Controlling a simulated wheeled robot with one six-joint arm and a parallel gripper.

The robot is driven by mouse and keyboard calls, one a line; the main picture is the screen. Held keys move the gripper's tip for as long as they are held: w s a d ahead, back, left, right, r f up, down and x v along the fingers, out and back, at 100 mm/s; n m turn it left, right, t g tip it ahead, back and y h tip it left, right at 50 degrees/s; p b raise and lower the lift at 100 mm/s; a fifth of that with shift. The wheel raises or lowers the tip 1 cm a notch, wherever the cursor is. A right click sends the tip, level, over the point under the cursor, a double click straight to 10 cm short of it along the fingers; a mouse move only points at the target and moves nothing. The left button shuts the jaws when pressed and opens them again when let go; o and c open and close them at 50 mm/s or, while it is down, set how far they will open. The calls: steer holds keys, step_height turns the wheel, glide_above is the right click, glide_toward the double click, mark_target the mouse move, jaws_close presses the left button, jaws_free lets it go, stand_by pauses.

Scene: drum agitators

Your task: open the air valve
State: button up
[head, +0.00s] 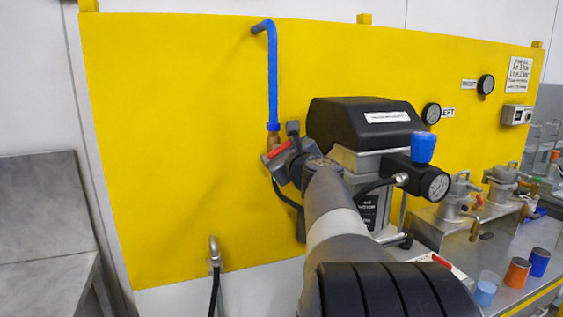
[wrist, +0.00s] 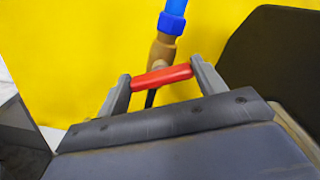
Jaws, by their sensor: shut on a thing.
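The air valve has a brass body (wrist: 162,52) below a blue air pipe (wrist: 174,10), in front of the yellow panel. Its red lever handle (wrist: 161,76) lies across the wrist view, slightly tilted with its right end higher. My gripper (wrist: 160,78) is shut on the red handle, one finger at each end of it. In the head view the red handle (head: 278,151) shows at my gripper (head: 281,155), just below the brass body (head: 273,139). My wrist and arm hide part of the valve's surroundings there.
A black-topped unit (head: 360,122) with a blue knob (head: 423,147) and a gauge (head: 436,186) stands close right of my gripper. Drums with agitators (head: 460,192) and small coloured cups (head: 517,272) are farther right. The yellow panel (head: 170,150) is clear at left.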

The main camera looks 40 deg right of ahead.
steer(key=n+b, duration=0.2)
steer(key=n, duration=0.2)
steer(key=n+b, duration=0.6)
steer(key=n, duration=0.1)
steer(key=shift+f+n, duration=0.25)
steer(key=shift+n, duration=0.35)
steer(key=o, duration=1)
steer(key=shift+a+r, duration=0.1)
steer(key=b+v, duration=0.2)
steer(key=v, duration=0.8)
steer(key=shift+s, duration=0.35)
